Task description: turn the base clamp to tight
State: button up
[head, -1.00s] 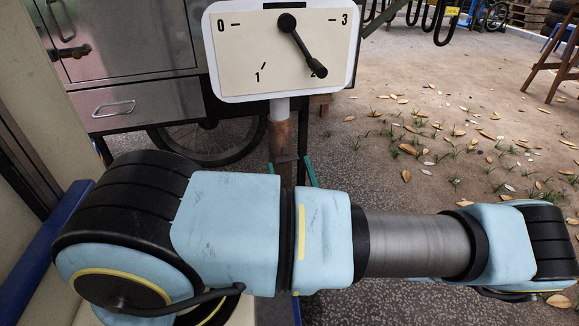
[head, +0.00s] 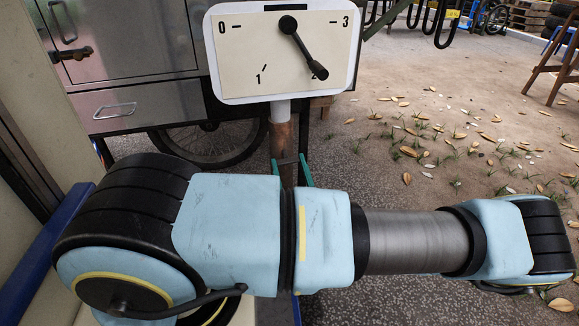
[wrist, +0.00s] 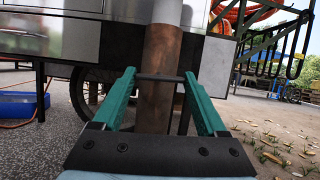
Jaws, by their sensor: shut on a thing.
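A white dial board (head: 283,52) stands on a grey post in the head view. It is marked 0, 1, 2 and 3, and its black pointer (head: 305,50) points at about 2. Below it is a brown sleeve (head: 282,140), also upright in the wrist view (wrist: 155,110). A dark bar, which I take as the base clamp (wrist: 160,77), crosses the front of the sleeve. My gripper (head: 290,160) has green fingers, one at each end of that bar, and is shut on it in the wrist view (wrist: 160,75). My arm hides the lower post in the head view.
A steel cabinet cart (head: 140,104) with a wheel (head: 208,145) stands behind and left of the post. Black hooks (head: 435,18) hang at the upper right. A blue box (wrist: 22,103) lies at left in the wrist view. Open ground with leaves lies to the right.

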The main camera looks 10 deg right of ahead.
jog(key=c, duration=0.3)
jog(key=shift+c, duration=0.2)
jog(key=shift+r+m+h+p, duration=0.15)
jog(key=shift+m+h+p, duration=0.35)
jog(key=shift+p, duration=0.75)
jog(key=o, duration=1.3)
jog(key=shift+f, duration=0.2)
jog(key=p+v, duration=0.1)
jog(key=v, duration=0.9)
jog(key=shift+s+f, duration=0.2)
jog(key=shift+s, duration=0.15)
